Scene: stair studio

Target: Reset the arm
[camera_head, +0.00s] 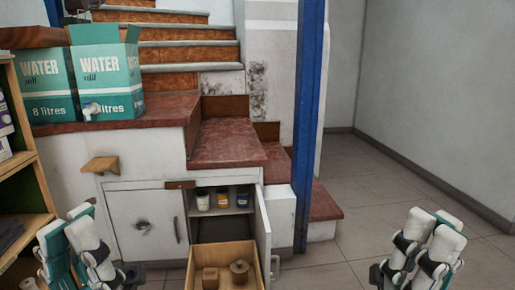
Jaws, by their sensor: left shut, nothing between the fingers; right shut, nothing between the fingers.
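My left arm rises at the lower left as teal and white links with black joints, and my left gripper (131,274) shows as a small dark part beside them, low in front of the cabinet. My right arm stands at the lower right in a similar folded pose, and my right gripper (379,274) shows as a small dark part at its left side, over the tiled floor. Both grippers are shut and empty. Only parts of both arms show, and the bottom edge of the picture cuts them off.
A white cabinet (145,222) under the stairs has an open door (263,237) and a pulled-out wooden drawer (222,255) with two wooden objects. Several jars stand inside. Water boxes (108,75) sit above. A wooden shelf (28,140) stands left. Floor (385,180) is clear at right.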

